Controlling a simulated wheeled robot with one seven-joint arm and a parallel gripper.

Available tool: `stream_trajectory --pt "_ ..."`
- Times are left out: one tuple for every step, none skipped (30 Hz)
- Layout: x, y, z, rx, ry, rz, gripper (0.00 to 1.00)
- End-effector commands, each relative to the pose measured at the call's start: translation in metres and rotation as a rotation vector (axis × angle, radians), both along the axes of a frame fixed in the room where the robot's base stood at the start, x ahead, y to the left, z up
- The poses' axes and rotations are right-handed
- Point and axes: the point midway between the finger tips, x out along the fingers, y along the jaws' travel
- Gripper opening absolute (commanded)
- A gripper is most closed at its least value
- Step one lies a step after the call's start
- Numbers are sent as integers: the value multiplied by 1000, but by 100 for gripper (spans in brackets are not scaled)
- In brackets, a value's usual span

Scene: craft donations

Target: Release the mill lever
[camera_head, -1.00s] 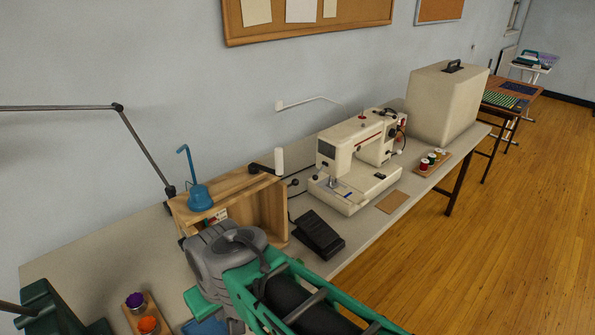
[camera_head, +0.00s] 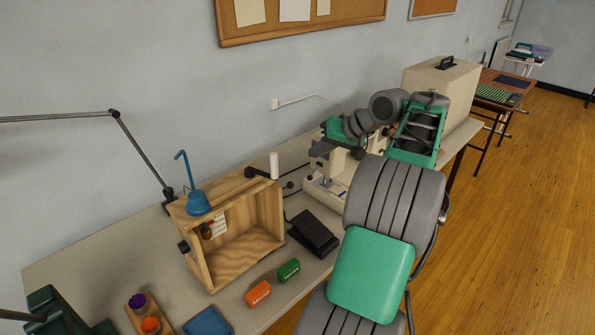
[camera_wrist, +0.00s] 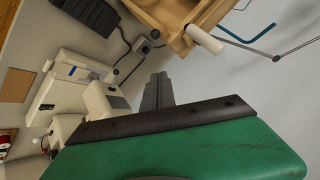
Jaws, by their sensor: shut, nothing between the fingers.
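A wooden box (camera_head: 232,275) stands open-fronted on the table. It bears a blue funnel with a hooked rod (camera_head: 197,198) on top. A black lever-like arm (camera_head: 258,173) with a white upright cylinder (camera_head: 274,166) sits at its back right top; I cannot tell for sure that this is the mill lever. The white cylinder also shows in the wrist view (camera_wrist: 205,39). My gripper (camera_wrist: 158,78) is shut and empty, apart from the box and cylinder. In the head view my gripper (camera_head: 318,148) is small, right of the cylinder, in front of the sewing machine.
A black foot pedal (camera_head: 313,233), an orange block (camera_head: 257,293) and a green block (camera_head: 289,270) lie near the box. A beige case (camera_head: 437,85) stands behind my arm. A thin lamp arm (camera_head: 140,152) reaches over the left.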

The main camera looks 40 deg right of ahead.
Motion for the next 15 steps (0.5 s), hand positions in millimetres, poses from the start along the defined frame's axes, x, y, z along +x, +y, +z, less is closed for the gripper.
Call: stream_trajectory --pt "-4 -5 6 -3 -14 12 0" --pt "-5 -5 8 -4 -20 18 0" --pt "-6 -6 10 -5 -24 23 0" --pt "-7 -5 10 -6 -26 26 0" --pt "-7 -5 11 -6 -26 27 0" --pt "-6 -5 11 -6 -26 27 0" --pt "-6 -5 11 -6 -26 27 0" --pt "-6 -5 11 -6 -26 27 0" --pt "-6 -5 11 -7 -26 27 0" --pt "-6 -5 11 -7 -26 27 0" --pt "-6 -4 10 -7 -26 27 0" --pt "-5 -4 10 -7 -26 27 0" --pt "-4 -4 9 -7 -26 27 0" --pt "-3 -4 7 -6 -25 28 0" --pt "0 -3 4 -5 -25 27 0"
